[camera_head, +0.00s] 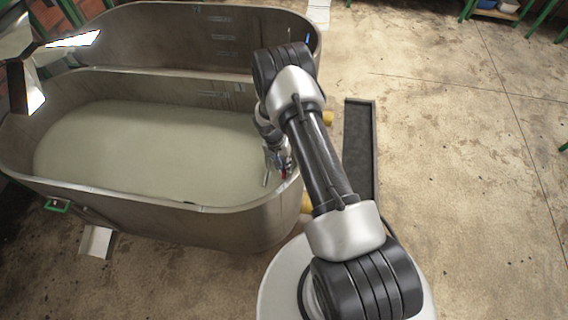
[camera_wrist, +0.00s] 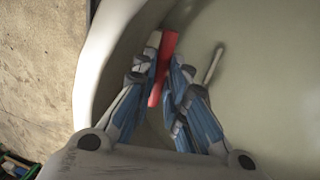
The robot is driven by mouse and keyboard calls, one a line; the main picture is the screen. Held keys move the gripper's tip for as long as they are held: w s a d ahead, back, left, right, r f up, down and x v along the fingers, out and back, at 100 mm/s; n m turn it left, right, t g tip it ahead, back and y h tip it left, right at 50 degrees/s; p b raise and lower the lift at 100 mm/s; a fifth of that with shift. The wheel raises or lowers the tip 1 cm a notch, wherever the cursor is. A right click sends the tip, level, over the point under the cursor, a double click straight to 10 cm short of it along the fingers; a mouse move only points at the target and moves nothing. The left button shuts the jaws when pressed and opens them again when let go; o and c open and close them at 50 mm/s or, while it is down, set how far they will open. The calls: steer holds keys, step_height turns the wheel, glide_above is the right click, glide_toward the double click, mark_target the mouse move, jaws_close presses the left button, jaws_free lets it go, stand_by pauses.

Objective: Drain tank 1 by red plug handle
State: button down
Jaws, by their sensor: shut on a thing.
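The near metal tank (camera_head: 215,224) holds pale, cloudy liquid (camera_head: 140,150). No number shows to tell which tank is tank 1. My gripper (camera_head: 279,168) is at the inner right end of this tank, just inside the rim. In the wrist view my gripper (camera_wrist: 163,70) is shut on the red plug handle (camera_wrist: 168,44), which stands between its blue-grey fingers. A thin pale rod (camera_wrist: 213,63) rises beside the handle, apart from the fingers. The plug's lower end is hidden.
A second metal tank (camera_head: 190,22) adjoins behind. Yellow fittings (camera_head: 328,118) stick out from the tanks' right ends. A dark, narrow floor channel (camera_head: 360,120) runs to the right of my arm. The concrete floor (camera_head: 470,180) at right is clear.

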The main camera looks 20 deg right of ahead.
step_height(320, 180, up, 8)
steer(key=p, duration=0.2)
steer(key=shift+p, duration=0.35)
steer(key=c, duration=1.9)
jaws_free()
step_height(320, 180, up, 12)
steer(key=w+a, duration=0.1)
steer(key=a, duration=0.1)
steer(key=shift+w+f, duration=0.15)
